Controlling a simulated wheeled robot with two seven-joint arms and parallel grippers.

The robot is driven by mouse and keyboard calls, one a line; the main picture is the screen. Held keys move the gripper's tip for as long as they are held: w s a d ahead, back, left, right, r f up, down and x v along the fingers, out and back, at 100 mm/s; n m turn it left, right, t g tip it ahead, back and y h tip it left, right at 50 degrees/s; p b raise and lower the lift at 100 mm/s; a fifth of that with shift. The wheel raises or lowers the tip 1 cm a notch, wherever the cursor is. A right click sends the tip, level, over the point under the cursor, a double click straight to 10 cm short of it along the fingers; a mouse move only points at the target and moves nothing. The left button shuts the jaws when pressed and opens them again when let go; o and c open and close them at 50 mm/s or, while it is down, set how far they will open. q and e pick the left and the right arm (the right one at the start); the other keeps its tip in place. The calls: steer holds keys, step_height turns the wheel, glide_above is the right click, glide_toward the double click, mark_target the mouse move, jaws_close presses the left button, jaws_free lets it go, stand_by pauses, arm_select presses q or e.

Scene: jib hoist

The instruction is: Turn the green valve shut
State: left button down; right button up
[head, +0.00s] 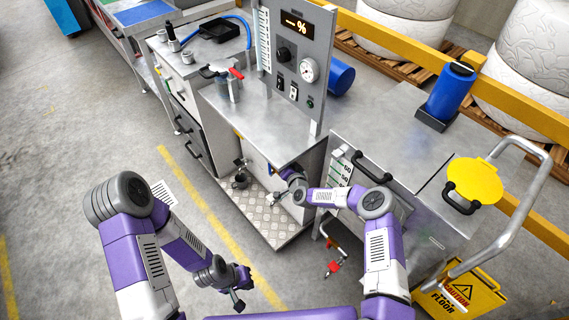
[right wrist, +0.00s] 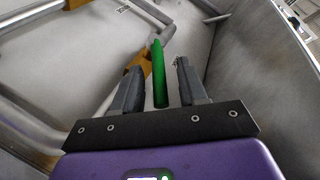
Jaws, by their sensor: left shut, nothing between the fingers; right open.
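The green valve handle (right wrist: 159,75) is a narrow upright bar in the right wrist view. It stands between the two fingers of my right gripper (right wrist: 159,69), with a gap showing on each side. The fingers are open. A brass-coloured fitting (right wrist: 134,62) and a grey pipe sit just behind the handle. In the head view my right gripper (head: 276,195) reaches under the edge of the steel bench, and the green handle cannot be made out there. My left gripper (head: 238,297) is shut and empty, low over the floor in front of the bench.
The steel bench (head: 262,125) carries a gauge panel (head: 301,60) and a red-handled tool (head: 236,73). A checkered plate (head: 262,212) lies beneath it. A red-handled valve (head: 333,267) hangs lower right. The left floor is clear.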

steer(key=p+v, duration=0.2)
steer(key=v, duration=0.5)
steer(key=shift+s, duration=0.25)
steer(key=shift+c, duration=0.2)
